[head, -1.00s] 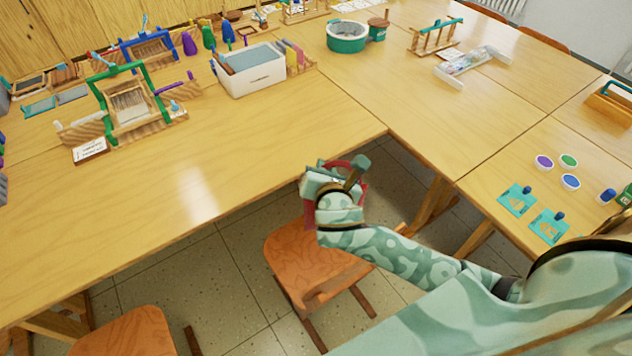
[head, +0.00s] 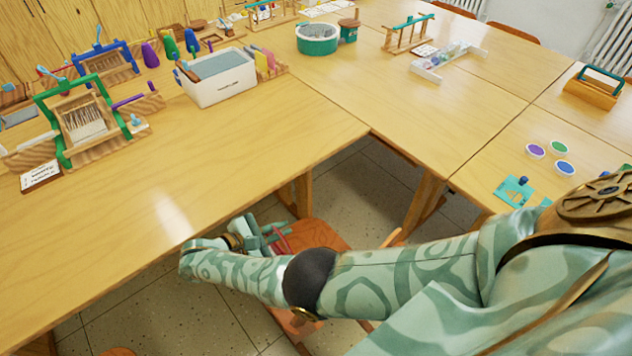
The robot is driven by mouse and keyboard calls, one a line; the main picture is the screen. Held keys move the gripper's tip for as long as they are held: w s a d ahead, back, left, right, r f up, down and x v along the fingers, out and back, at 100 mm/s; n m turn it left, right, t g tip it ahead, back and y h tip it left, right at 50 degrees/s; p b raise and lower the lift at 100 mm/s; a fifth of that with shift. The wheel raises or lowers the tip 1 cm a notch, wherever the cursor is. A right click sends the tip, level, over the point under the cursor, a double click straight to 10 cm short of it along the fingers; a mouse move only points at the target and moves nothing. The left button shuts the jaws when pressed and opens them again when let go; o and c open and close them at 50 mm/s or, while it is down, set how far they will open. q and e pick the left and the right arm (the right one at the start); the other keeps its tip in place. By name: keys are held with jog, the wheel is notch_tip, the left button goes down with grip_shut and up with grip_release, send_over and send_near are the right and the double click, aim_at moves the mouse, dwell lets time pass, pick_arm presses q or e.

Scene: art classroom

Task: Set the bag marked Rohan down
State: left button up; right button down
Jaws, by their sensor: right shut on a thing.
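My right gripper (head: 268,234) is low, in front of the near edge of the long table and above an orange wooden chair (head: 323,236). It is shut on a reddish-pink bag (head: 283,243). Only a small part of the bag shows; my gripper and forearm hide the rest. No name can be read on it, and I cannot tell whether it touches the chair. My left gripper is out of view.
The long table (head: 110,220) has clear room along its front. A green loom (head: 75,115), a white bin (head: 222,90) and a teal round tub (head: 317,40) stand farther back. Paint pots (head: 564,167) and a teal card (head: 514,191) lie on the right table.

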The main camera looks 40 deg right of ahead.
jog(key=s+d+f+b, duration=0.2)
jog(key=d+f+b, duration=0.4)
jog(key=d+f, duration=0.6)
jog(key=shift+s+d+f, duration=0.3)
jog(key=shift+d+f, duration=0.1)
jog(key=shift+d, duration=0.35)
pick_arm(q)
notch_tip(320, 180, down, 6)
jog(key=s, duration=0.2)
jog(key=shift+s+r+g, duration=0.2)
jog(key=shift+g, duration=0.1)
pick_arm(e)
jog(key=c, duration=1.5)
grip_release()
jog(key=shift+c, duration=0.2)
pick_arm(q)
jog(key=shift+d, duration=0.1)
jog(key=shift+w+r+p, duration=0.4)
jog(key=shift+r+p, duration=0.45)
jog(key=shift+p, duration=0.05)
pick_arm(e)
jog(key=v, duration=1.2)
jog(key=shift+w, duration=0.15)
